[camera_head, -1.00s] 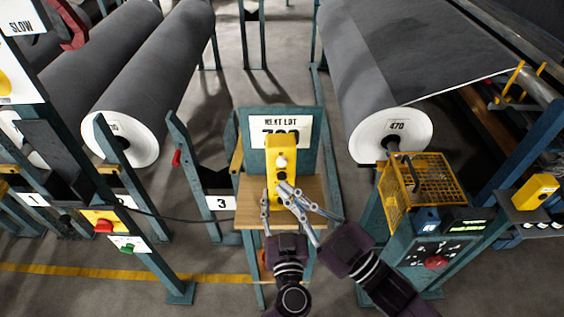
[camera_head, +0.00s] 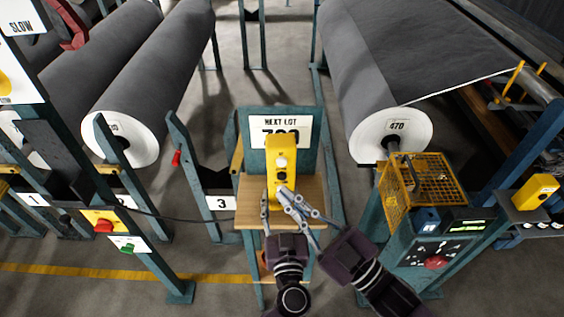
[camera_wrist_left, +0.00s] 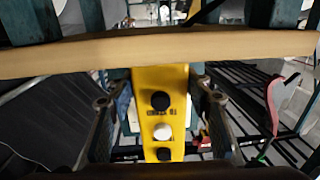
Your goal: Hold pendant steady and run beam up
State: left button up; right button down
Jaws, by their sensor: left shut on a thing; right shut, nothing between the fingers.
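The yellow pendant (camera_head: 281,148) stands upright in front of the NEXT LOT board, above a small wooden shelf (camera_head: 250,200). Its face has a white button and dark buttons, clearer in the left wrist view (camera_wrist_left: 173,85). My left gripper (camera_head: 272,203) is shut on the pendant's lower part; in the left wrist view its fingers (camera_wrist_left: 160,112) stand on either side of it. My right gripper (camera_head: 285,190) is shut and empty, its fingertips at the pendant's lower right, overlapping it in view. I cannot tell whether they touch a button.
Grey roll 470 (camera_head: 372,85) is at the right, with a yellow mesh basket (camera_head: 440,172) and control panel (camera_head: 435,255) near it. Other grey rolls (camera_head: 165,70) lie at the left.

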dwell(0.4)
pick_arm(q)
jog(key=o, duration=1.8)
